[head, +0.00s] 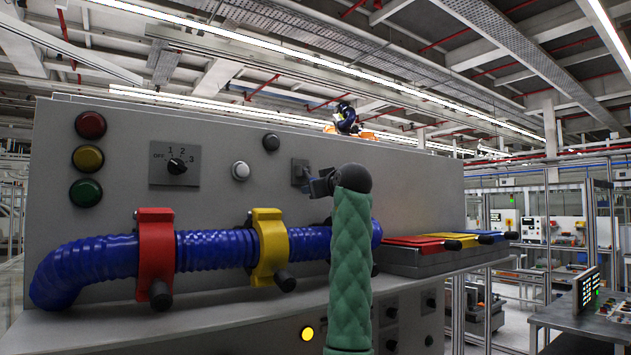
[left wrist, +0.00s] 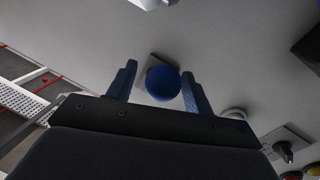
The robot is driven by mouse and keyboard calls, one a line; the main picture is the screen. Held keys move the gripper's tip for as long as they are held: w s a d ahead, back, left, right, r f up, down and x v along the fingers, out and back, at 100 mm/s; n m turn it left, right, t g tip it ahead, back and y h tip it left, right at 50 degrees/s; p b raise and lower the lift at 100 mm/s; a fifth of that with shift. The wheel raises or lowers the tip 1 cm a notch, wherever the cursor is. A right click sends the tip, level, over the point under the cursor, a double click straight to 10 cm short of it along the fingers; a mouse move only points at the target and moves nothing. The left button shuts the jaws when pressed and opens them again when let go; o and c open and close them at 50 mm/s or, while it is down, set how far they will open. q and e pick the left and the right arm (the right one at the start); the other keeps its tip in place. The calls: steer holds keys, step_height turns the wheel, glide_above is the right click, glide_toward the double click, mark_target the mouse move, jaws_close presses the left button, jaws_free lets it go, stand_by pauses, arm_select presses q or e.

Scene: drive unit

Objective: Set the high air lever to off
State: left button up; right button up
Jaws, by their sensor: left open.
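A lever on a small square plate (head: 299,172) is on the grey panel, right of the white button. In the left wrist view its round blue knob (left wrist: 162,83) stands out in front of the plate (left wrist: 148,64). No label shows by it, and its setting cannot be told. My left gripper (head: 309,184), at the end of my green arm, is close to the lever. In the left wrist view the gripper (left wrist: 160,76) is open, with one finger on each side of the knob and no clear grip. My right gripper is out of view.
A white button (head: 240,171), a black knob (head: 271,142) and a rotary dial (head: 176,166) lie left of the lever. A blue hose (head: 215,250) with a red clamp (head: 156,250) and a yellow clamp (head: 268,240) runs below. Coloured handles (head: 450,241) jut out at right.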

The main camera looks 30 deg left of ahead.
arm_select(q)
steer(key=shift+p+x, duration=0.3)
steer(key=shift+x, duration=0.6)
steer(key=shift+d, duration=0.1)
jaws_close()
